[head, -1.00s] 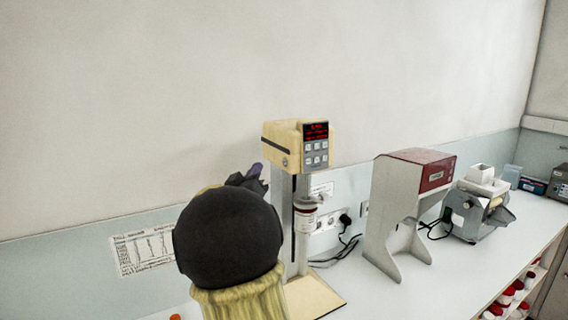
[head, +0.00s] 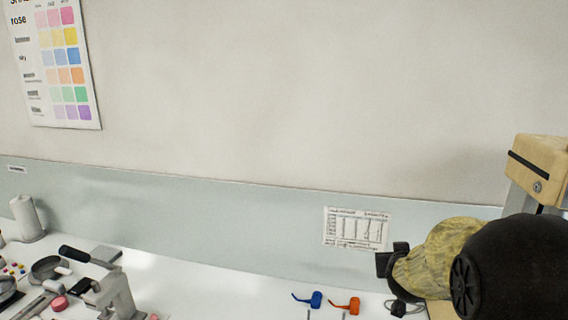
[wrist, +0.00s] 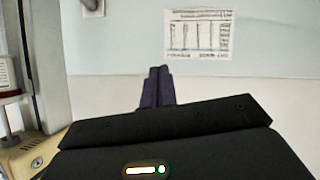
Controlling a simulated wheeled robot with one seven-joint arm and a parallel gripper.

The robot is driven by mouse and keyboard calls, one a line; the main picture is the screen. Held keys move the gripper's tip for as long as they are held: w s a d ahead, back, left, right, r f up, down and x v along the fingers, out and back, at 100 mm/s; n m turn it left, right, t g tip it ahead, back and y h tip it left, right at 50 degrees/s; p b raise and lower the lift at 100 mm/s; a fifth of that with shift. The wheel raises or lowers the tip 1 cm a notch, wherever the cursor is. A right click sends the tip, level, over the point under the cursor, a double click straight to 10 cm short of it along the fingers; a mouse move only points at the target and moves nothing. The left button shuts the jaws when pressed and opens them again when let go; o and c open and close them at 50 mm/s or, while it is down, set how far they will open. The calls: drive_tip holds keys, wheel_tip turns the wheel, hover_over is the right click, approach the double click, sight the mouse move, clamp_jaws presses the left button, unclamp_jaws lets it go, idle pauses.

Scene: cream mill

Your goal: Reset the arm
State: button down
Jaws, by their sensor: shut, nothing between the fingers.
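My arm shows at the lower right of the head view, a black rounded link with a yellowish section. My gripper (head: 384,264) is partly seen there at the left end of the arm, dark and small. In the wrist view my gripper (wrist: 156,88) points toward the wall, with its dark purple fingers together and nothing between them. It is above the white bench, in front of the wall chart (wrist: 198,34).
A cream mixer-like machine (head: 541,170) stands close at the right, behind my arm. Blue (head: 312,299) and orange (head: 347,305) handled items lie on the bench. A grey press with a black handle (head: 112,288) stands at left, near a paper roll (head: 27,217). A colour poster (head: 56,62) hangs above.

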drive_tip(key=s+a+f+g+y, duration=0.1)
drive_tip(key=s+a+f+g, duration=0.2)
drive_tip(key=s, duration=0.4)
drive_tip(key=s+a+f+n+g+y, duration=0.1)
drive_tip(key=s+a+f+g, duration=0.2)
drive_tip(key=s+a+f, duration=0.2)
drive_tip(key=s+a+f+g+y, duration=0.2)
drive_tip(key=s+a+f+g, duration=0.1)
drive_tip(key=s, duration=0.5)
drive_tip(key=shift+s+a+f, duration=0.35)
drive_tip(key=shift+a+f, duration=0.35)
drive_tip(key=shift+f, duration=0.25)
